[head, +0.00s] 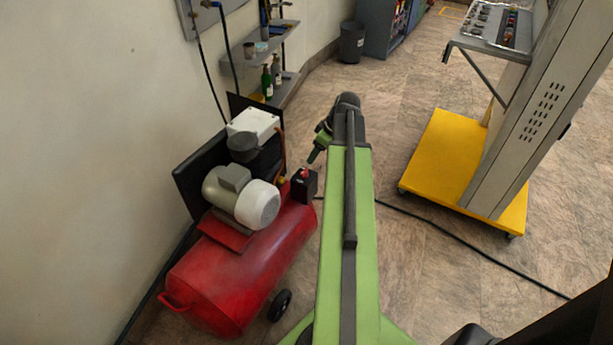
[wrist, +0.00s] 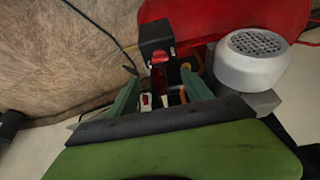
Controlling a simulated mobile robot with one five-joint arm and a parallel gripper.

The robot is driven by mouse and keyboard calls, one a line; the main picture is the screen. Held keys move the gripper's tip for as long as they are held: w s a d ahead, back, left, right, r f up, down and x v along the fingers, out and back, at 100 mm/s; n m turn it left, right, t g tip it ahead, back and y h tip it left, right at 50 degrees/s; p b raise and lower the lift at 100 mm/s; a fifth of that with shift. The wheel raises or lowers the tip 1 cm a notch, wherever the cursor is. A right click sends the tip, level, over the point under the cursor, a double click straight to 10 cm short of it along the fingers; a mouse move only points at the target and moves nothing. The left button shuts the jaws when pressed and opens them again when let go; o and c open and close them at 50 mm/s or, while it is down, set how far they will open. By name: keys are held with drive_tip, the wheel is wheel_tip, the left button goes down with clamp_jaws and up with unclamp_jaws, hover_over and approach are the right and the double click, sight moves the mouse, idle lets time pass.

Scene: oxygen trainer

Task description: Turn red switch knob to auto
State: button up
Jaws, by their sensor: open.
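The red switch knob (head: 304,173) is on a black switch box (head: 306,188) at the right end of the red compressor. In the wrist view the red knob (wrist: 160,57) shows below the top of the black box (wrist: 155,35). My gripper (head: 314,155) is just above and beyond the box in the head view. In the wrist view the two green fingers of my gripper (wrist: 160,85) stand apart, open, with the knob ahead of the gap between them. I see no contact with the knob. The knob's markings are too small to read.
The compressor's red tank (head: 215,285) and grey motor (head: 243,200) sit close to the box, near the left wall. A black cable (head: 450,232) runs over the floor. A yellow-based cabinet (head: 440,150) stands at right. The floor between is mostly clear.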

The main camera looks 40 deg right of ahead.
sight(305, 171)
drive_tip(key=b+x, duration=0.9)
drive_tip(key=x, duration=0.2)
drive_tip(key=shift+f, duration=0.45)
drive_tip(key=shift+r, duration=0.1)
clamp_jaws()
